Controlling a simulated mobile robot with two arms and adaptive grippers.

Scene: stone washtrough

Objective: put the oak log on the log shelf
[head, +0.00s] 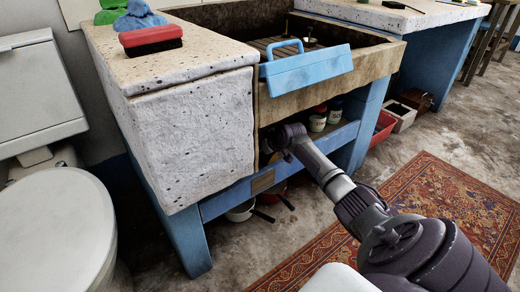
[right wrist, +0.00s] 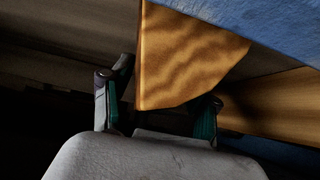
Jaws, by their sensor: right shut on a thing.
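A wood-grained orange-brown piece, which looks like the oak log (right wrist: 185,60), stands between the fingers of my right gripper (right wrist: 160,112) in the right wrist view. The gripper is shut on it. In the head view, my right wrist reaches into the opening under the stone washtrough, above the blue rail (head: 335,140) of the lower shelf. The fingers and log are mostly hidden there by the wrist and the white stone block. A small plaque (head: 262,182) is on the rail. I cannot tell whether the log touches the shelf. My left gripper is not in view.
Several jars (head: 318,119) stand in the opening right of my wrist. Pans (head: 241,212) lie on the floor below. A blue panel with a handle (head: 306,70) hangs on the trough front. A blue surface (right wrist: 275,25) is close to the log in the right wrist view.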

